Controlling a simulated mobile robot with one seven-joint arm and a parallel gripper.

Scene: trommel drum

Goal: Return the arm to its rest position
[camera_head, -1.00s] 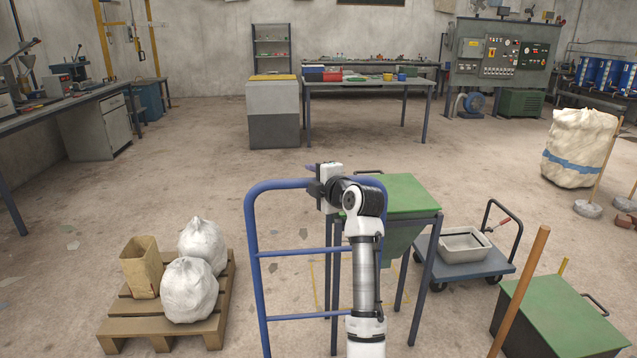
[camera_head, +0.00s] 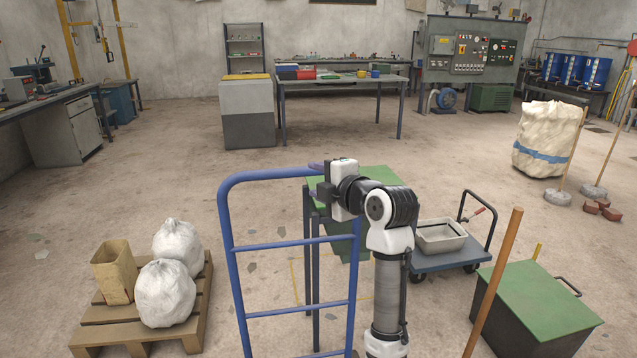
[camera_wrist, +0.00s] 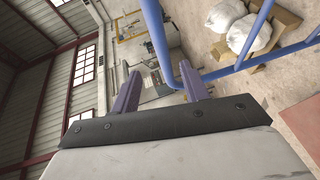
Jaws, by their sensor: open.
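My gripper (camera_head: 316,166) is at the end of my raised, bent arm in the head view, in front of the green-topped stand and near the upper right of the blue rail frame. In the wrist view my gripper (camera_wrist: 160,86) shows two purple fingers spread apart with nothing between them. The blue rail frame (camera_head: 228,232) stands upright at the centre. It also shows in the wrist view (camera_wrist: 157,40), close beyond the fingers. My arm partly hides the green-topped stand (camera_head: 345,243).
A pallet (camera_head: 190,335) with white sacks (camera_head: 166,292) and a paper bag (camera_head: 113,272) is at left. A trolley (camera_head: 445,262) with a metal tray (camera_head: 440,236) and a green-lidded box (camera_head: 540,300) are at right. Open floor lies toward the back workbench (camera_head: 340,83).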

